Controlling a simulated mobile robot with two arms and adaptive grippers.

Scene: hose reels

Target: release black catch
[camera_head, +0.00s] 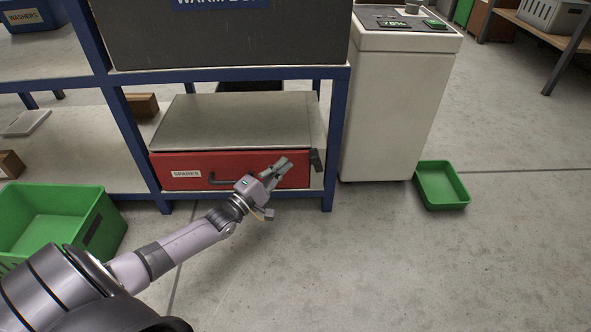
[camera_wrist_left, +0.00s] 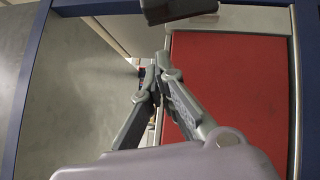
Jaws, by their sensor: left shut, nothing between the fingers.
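A red drawer box (camera_head: 235,172) with a grey top, a SPARES label and a dark handle (camera_head: 222,181) sits on the lower shelf. The black catch (camera_head: 317,160) is at the right end of its front. In the left wrist view a dark block at the top edge (camera_wrist_left: 178,10) looks like this catch. My left gripper (camera_head: 285,163) is in front of the red face, just left of the catch. Its fingers (camera_wrist_left: 160,62) are closed together and empty, with a visible gap to the dark block. My right gripper is in neither view.
Blue shelf posts (camera_head: 336,140) frame the box. A white cabinet (camera_head: 393,110) stands to the right, with a green tray (camera_head: 459,200) on the floor beside it. A green bin (camera_head: 103,225) is at the left. The floor in front is clear.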

